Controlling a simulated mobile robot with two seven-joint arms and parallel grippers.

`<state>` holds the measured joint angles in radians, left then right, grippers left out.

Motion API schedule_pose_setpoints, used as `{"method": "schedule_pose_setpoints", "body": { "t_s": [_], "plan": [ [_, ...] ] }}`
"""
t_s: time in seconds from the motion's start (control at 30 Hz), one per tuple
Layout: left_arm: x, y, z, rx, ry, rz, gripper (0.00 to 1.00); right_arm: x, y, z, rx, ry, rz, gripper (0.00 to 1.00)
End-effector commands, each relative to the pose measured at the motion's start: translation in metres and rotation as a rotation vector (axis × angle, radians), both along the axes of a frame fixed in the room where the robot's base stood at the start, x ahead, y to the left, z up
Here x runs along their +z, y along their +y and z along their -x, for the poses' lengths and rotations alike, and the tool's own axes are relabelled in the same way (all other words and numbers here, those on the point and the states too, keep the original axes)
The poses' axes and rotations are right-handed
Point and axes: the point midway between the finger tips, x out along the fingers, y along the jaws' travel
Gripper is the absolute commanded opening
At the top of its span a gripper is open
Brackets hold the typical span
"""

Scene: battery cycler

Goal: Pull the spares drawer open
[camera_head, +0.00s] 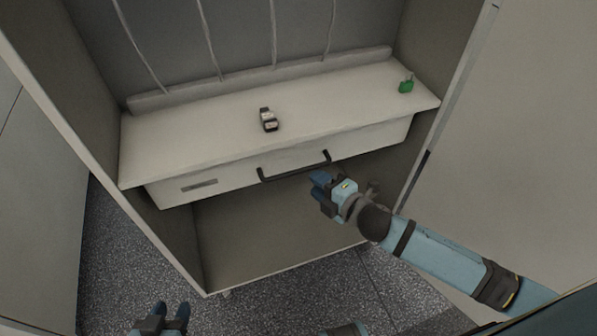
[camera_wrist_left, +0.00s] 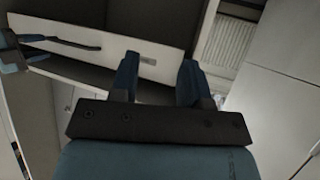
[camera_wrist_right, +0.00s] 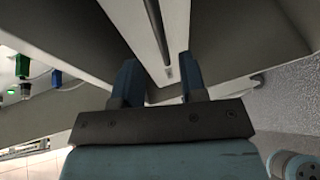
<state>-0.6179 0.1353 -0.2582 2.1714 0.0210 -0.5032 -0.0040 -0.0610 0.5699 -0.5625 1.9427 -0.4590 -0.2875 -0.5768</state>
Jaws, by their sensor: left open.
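The spares drawer (camera_head: 235,180) has a pale front below a shelf in the cabinet, with a small label on its left part. No opening into the drawer shows. Its black bar handle (camera_head: 293,172) is on the front and also shows in the left wrist view (camera_wrist_left: 60,42). My right gripper (camera_head: 318,184) is just below the handle's right end. In the right wrist view its fingers (camera_wrist_right: 158,80) are apart, with the dark handle bar ahead between them; contact cannot be told. My left gripper (camera_head: 172,312) is open and empty, low at the left, away from the drawer.
Several cables hang at the back. Cabinet side walls (camera_head: 75,130) flank the drawer. The space under the drawer and the speckled floor (camera_head: 125,260) look clear.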

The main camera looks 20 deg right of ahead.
Motion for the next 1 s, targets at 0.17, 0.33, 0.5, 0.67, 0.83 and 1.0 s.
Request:
{"method": "schedule_pose_setpoints", "body": {
  "t_s": [0.17, 0.33, 0.5, 0.67, 0.83, 1.0],
  "plan": [
    [-0.002, 0.0, -0.002, 0.0, -0.007, 0.004, 0.43, -0.007, 0.015, -0.034, 0.0, -0.002, -0.002, 0.39],
    [0.001, 0.0, -0.003, 0.0, -0.016, 0.008, 0.43, -0.012, 0.026, -0.056, 0.0, 0.0, -0.002, 0.39],
    [0.005, 0.0, -0.004, 0.001, -0.025, 0.012, 0.43, -0.014, 0.031, -0.066, 0.0, 0.0, -0.001, 0.39],
    [0.004, 0.0, -0.004, 0.0, -0.024, 0.011, 0.43, -0.014, 0.032, -0.067, 0.0, 0.001, -0.002, 0.39],
    [0.003, 0.0, -0.004, -0.001, -0.02, 0.011, 0.43, -0.014, 0.031, -0.067, 0.0, 0.001, -0.002, 0.32],
    [0.001, -0.001, -0.003, -0.001, -0.017, 0.01, 0.43, -0.014, 0.031, -0.067, 0.0, 0.001, -0.002, 0.0]
  ]
}}
